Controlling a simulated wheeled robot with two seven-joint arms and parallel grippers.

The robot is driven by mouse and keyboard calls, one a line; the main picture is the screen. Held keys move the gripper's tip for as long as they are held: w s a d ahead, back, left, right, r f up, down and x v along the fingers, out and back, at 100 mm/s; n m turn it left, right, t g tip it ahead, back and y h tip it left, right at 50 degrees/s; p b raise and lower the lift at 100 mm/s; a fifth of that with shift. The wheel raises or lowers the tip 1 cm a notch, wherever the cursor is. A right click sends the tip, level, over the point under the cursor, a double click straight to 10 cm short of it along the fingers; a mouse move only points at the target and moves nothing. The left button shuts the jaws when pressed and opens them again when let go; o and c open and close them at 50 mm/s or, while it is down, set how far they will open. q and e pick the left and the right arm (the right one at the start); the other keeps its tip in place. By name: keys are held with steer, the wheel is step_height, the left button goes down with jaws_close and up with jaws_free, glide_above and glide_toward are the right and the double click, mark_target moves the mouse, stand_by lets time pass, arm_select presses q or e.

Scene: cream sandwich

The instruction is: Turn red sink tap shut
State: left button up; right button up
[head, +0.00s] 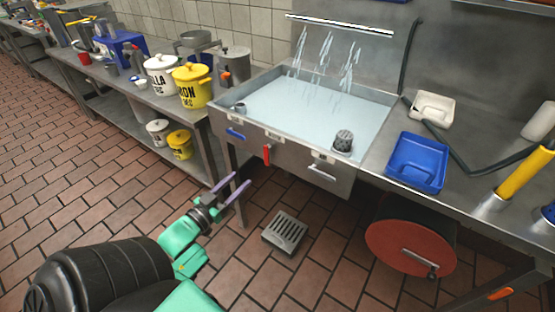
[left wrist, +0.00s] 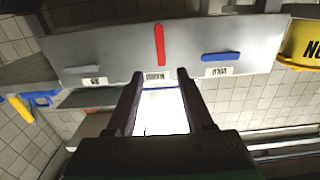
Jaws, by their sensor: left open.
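The red tap handle (head: 267,153) is on the front panel of the sink (head: 220,118) and points up and down. It also shows upright in the left wrist view (left wrist: 159,45), just beyond my fingertips and between their lines. Several streams of water (head: 325,60) run from the back rail into the sink. My left gripper (head: 238,182) is open and empty, below and left of the red handle in the head view and apart from it. Its two fingers show in the left wrist view (left wrist: 160,77). My right gripper is not in view.
A blue handle (head: 235,133) and a grey handle (head: 322,172) lie sideways on either side of the red one. A yellow pot (head: 191,86) stands on the left counter, a blue tray (head: 417,162) on the right counter. A floor drain (head: 285,232) lies below.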

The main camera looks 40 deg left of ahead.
mark_target(266, 156)
arm_select(q)
steer(key=w, duration=1.3)
steer(key=shift+a+b, duration=0.2)
steer(key=shift+b, duration=0.1)
steer(key=shift+s, duration=0.1)
jaws_close()
steer(key=shift+f, duration=0.1)
